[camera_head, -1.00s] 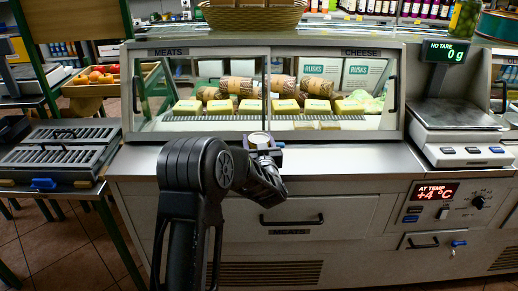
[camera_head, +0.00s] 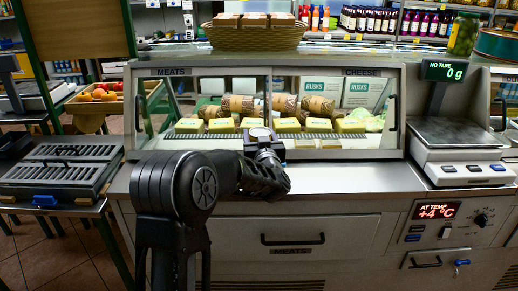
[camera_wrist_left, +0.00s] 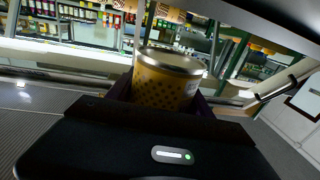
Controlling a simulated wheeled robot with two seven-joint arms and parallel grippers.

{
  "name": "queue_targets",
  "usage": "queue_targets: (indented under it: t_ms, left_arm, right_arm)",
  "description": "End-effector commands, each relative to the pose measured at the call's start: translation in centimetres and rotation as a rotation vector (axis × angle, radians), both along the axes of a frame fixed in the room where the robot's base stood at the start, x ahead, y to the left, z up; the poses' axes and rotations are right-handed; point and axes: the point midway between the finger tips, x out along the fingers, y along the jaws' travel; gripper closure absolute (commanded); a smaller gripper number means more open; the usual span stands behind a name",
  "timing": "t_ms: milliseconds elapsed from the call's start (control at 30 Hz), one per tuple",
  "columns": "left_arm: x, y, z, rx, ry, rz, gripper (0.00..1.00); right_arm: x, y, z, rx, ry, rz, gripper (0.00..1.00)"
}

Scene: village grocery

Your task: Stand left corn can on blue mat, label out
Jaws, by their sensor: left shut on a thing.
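My left gripper (camera_head: 264,148) is shut on a can (camera_wrist_left: 163,86) with a yellow, dark-dotted wrapper and a silver metal lid. In the left wrist view the can stands up between dark fingers and leans a little in the picture. In the head view only the can's round top (camera_head: 261,133) shows clearly, above the gripper and in front of the glass case. I cannot make out the blue mat, and I cannot tell which side of the can bears the label. My right gripper is out of view.
The glass meat and cheese case (camera_head: 335,90) stands behind the steel counter (camera_head: 350,178). A scale (camera_head: 455,140) is at the right, and a basket (camera_head: 254,36) sits on top. A grey slotted unit (camera_head: 60,170) is at the left. The counter right of my gripper is clear.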

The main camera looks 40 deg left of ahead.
Motion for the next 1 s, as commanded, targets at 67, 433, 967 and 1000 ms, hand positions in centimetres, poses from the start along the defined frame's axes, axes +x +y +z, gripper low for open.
queue_targets:
  t_ms: [67, 433, 967, 1000]
  left_arm:
    - [0.01, -0.03, 0.96, 0.001, -0.003, -0.001, 1.0]
    - [0.0, -0.01, 1.25, 0.001, -0.001, 0.0, 1.0]
    - [0.01, -0.02, 1.23, 0.001, -0.001, -0.001, 1.0]
    - [0.0, -0.03, 1.24, 0.001, -0.001, 0.0, 1.0]
  right_arm:
    - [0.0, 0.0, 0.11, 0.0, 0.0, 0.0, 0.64]
    - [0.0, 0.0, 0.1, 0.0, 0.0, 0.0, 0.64]
    - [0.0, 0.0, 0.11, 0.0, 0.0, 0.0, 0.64]
    - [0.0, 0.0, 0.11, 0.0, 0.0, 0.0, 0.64]
